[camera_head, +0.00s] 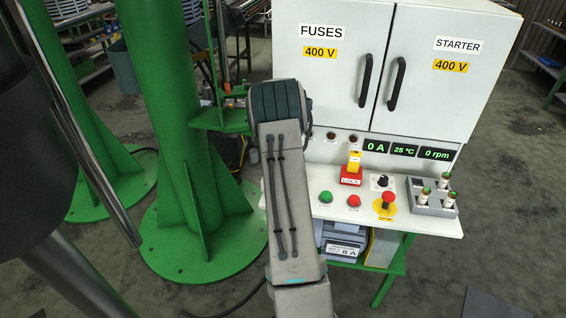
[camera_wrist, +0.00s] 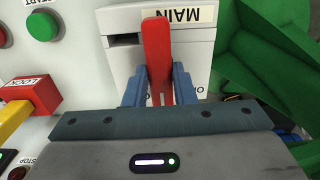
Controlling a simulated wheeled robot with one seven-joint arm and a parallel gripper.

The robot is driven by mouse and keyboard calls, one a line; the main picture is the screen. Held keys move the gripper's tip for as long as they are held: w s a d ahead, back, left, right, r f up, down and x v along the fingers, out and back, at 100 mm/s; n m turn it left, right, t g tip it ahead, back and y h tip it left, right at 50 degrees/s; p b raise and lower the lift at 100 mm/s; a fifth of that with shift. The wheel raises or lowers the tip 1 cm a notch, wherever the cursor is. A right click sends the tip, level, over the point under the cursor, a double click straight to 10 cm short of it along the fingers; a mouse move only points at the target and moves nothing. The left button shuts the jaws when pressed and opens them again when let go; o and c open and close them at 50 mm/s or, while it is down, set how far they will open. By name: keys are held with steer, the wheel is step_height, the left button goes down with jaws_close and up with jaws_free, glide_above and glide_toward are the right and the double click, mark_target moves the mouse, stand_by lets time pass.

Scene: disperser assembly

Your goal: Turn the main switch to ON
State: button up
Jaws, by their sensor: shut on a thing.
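The main switch (camera_wrist: 118,60) is a light grey box in the wrist view, with an upside-down "MAIN" label on its face. Its red lever (camera_wrist: 156,40) stands up between the blue fingers of my gripper (camera_wrist: 159,82). My gripper is shut on this lever, one finger on each side. Part of the lettering below the lever is hidden by the fingers; an "O" shows beside them. In the head view my arm covers the switch and the gripper.
A white cabinet (camera_head: 425,70) with two handled doors stands behind the panel (camera_head: 325,210). The panel carries a green button (camera_head: 325,197), a red button (camera_head: 353,200), a red-yellow lock (camera_head: 352,170), an emergency stop (camera_head: 388,200) and a fuse tray (camera_head: 433,212). A green column (camera_head: 170,100) stands left.

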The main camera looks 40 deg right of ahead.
steer(key=shift+w+d+r, duration=0.1)
steer(key=shift+r, duration=0.05)
stand_by(0.4)
steer(key=o, duration=1)
step_height(320, 180, up, 14)
steer(key=shift+f, duration=0.1)
